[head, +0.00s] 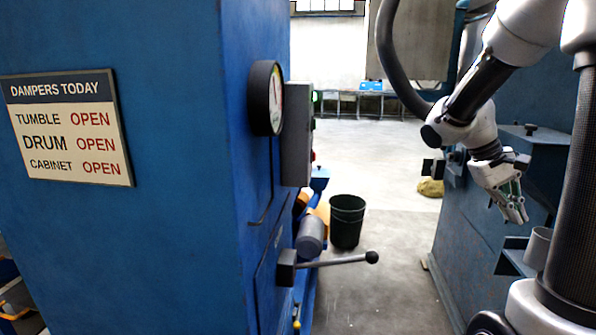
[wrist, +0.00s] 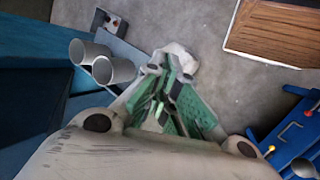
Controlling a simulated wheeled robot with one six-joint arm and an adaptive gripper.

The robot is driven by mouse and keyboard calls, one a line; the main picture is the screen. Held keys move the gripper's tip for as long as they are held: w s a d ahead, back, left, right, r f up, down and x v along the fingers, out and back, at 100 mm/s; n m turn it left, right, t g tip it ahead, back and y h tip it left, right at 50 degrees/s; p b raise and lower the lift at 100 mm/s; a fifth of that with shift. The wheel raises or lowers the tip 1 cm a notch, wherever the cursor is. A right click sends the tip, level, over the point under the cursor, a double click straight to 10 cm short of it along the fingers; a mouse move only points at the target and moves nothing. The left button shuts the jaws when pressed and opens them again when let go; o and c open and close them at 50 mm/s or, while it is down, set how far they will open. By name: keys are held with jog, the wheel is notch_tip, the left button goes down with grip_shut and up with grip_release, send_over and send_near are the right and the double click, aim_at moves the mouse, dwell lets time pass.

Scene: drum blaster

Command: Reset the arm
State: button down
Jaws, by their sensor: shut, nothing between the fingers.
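My arm reaches in from the right of the head view, in front of a blue machine on that side. My gripper (head: 515,213) hangs at its end, pointing down, in free air. In the wrist view my gripper (wrist: 170,65) shows with its green-lined fingers brought together at the tips. It is shut and holds nothing. The fingers appear clear of the things around them.
A blue cabinet (head: 185,235) with a dampers sign (head: 70,128) and gauge (head: 267,98) fills the left. A lever (head: 335,261) juts into the aisle near a dark bin (head: 346,222). Grey cups (wrist: 100,63) lie left in the wrist view.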

jog(key=s+a+r+t+y, duration=0.2)
jog(key=s+a+t, duration=0.2)
jog(key=a, duration=0.3)
jog(key=s+a+r+n+t+y, duration=0.1)
jog(key=s+a+r+t+y, duration=0.1)
jog(key=s+a, duration=0.4)
jog(key=shift+a+r+t+y, duration=0.3)
jog(key=shift+a+t+y, duration=0.55)
jog(key=shift+a, duration=0.4)
